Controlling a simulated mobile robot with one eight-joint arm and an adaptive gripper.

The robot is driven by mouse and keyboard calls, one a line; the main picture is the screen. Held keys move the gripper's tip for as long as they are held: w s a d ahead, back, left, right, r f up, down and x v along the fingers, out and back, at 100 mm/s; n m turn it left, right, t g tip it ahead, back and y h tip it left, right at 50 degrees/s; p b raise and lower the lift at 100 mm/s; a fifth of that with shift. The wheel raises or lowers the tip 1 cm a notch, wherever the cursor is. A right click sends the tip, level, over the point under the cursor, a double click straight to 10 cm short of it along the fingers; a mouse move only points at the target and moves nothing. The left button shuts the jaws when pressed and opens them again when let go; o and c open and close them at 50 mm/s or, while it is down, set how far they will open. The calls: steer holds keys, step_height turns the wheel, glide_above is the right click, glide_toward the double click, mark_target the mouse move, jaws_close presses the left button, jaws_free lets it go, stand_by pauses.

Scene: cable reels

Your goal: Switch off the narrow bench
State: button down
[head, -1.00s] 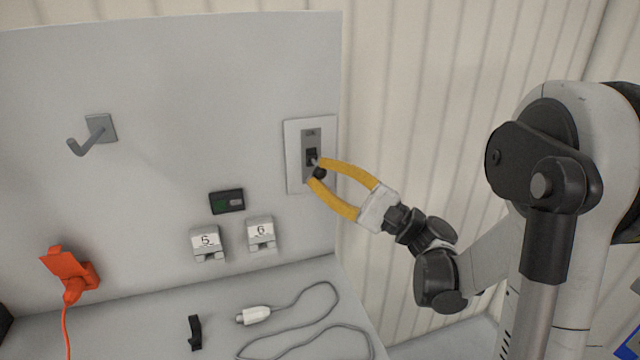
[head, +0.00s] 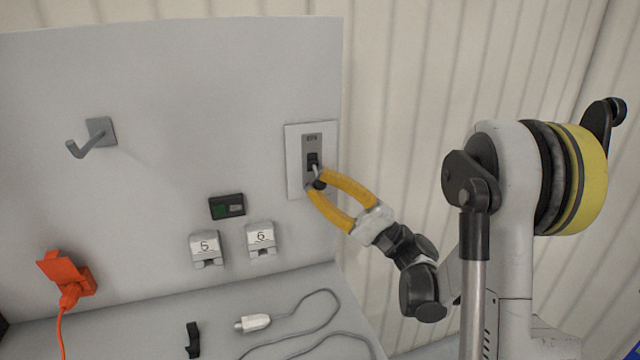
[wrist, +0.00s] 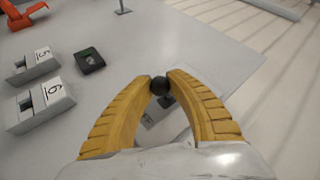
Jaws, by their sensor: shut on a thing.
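A switch (head: 312,145) with a grey face on a pale plate (head: 294,180) is on the right end of the upright grey panel. Its short lever ends in a round black knob, which shows clearly in the wrist view (wrist: 160,86). My gripper (head: 318,184), with two yellow fingers, is shut on the black knob. In the wrist view the gripper (wrist: 161,83) has a fingertip on each side of the knob. The lever points out and downward. The label above the switch is too small to read.
A small black module (head: 226,206) with a green patch sits left of the switch. Two numbered white units (head: 206,246) (head: 261,238) are below it. A grey hook (head: 92,138), an orange plug (head: 66,275) and a white connector with cable (head: 254,322) are further left and below.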

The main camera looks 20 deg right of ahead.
steer(key=c, duration=1.2)
jaws_free()
steer(key=v, duration=1.2)
